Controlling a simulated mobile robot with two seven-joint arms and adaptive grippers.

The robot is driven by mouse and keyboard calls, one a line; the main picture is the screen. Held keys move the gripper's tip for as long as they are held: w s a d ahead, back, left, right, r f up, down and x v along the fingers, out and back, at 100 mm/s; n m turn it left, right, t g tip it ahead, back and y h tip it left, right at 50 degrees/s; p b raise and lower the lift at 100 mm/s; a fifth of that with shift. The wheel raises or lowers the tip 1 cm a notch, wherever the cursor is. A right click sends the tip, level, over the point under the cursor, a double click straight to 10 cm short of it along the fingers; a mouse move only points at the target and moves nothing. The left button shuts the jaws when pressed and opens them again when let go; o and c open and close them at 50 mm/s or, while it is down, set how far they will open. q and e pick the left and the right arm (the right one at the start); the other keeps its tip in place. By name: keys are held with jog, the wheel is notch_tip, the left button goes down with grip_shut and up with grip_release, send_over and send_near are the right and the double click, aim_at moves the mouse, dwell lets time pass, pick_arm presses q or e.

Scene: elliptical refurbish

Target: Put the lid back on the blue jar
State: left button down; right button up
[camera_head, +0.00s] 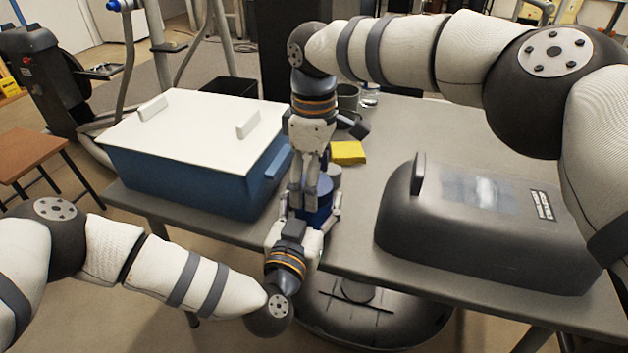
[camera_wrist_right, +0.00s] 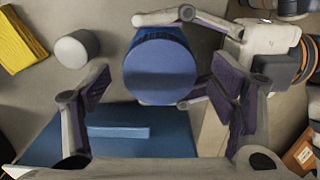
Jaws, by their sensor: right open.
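The blue jar (camera_head: 318,214) is upright near the table's front edge, partly hidden by both grippers. In the right wrist view the blue jar (camera_wrist_right: 160,72) shows a smooth round blue top; I cannot tell whether this is a lid or the jar itself. My left gripper (camera_head: 305,225) has its fingers against two opposite sides of the jar. My right gripper (camera_head: 312,190) points down above the jar, its fingers open and empty on either side in the wrist view (camera_wrist_right: 158,105). No separate lid can be made out for certain.
A small grey cylinder (camera_wrist_right: 77,48) stands beside the jar, near a yellow block (camera_head: 348,152). A blue box with a white lid (camera_head: 190,135) is close on the left. A dark grey casing (camera_head: 480,225) fills the right. Between jar and casing the table (camera_head: 352,235) is clear.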

notch_tip(320, 180, up, 11)
jog(key=shift+r, duration=0.2)
pick_arm(q)
jog(key=shift+c, duration=2)
grip_release()
jog(key=v, duration=1.2)
pick_arm(e)
jog(key=shift+f, duration=0.1)
